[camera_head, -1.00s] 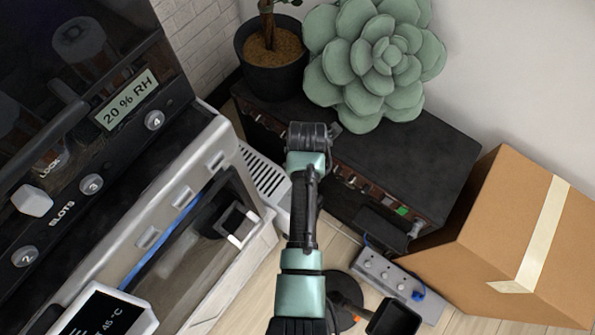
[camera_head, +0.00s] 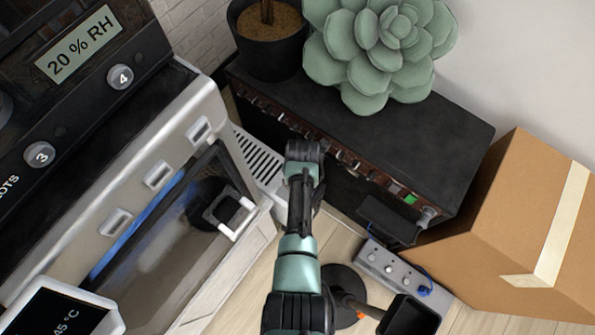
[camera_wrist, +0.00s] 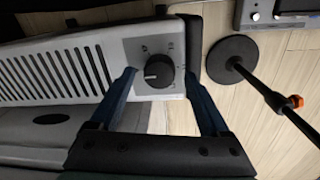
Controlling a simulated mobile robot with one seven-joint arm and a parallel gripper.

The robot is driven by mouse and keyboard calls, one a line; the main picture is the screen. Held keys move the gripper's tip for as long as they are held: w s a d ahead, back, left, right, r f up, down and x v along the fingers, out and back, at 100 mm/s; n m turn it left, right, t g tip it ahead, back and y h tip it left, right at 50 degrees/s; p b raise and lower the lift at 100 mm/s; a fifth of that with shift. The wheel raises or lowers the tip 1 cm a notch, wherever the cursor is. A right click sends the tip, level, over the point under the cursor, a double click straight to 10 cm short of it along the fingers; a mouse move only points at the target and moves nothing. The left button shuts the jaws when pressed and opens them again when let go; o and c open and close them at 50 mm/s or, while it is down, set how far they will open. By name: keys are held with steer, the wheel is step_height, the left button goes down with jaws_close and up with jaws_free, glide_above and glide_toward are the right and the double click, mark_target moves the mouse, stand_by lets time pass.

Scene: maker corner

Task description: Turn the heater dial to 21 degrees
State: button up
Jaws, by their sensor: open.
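The heater is a white slotted box (camera_wrist: 55,72) at the left of the wrist view. Its round black dial (camera_wrist: 159,71) sits on a grey end panel with small markings too small to read. My gripper (camera_wrist: 161,82) is open and empty, with one finger on each side of the dial in the picture. I cannot tell whether the fingertips touch it. In the head view the heater's slotted top (camera_head: 258,160) shows between the cabinet and the black amplifier-like box. There my arm covers the dial end, and the fingers are hidden.
The silver-edged cabinet (camera_head: 160,130) stands close on the left. The black box (camera_head: 400,145) with a succulent (camera_head: 385,50) and potted plant (camera_head: 268,45) is behind. A cardboard box (camera_head: 490,215), power strip (camera_head: 395,270) and round black stand base (camera_head: 345,290) are at right.

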steer(key=shift+f, duration=0.2)
jaws_close()
stand_by(0.4)
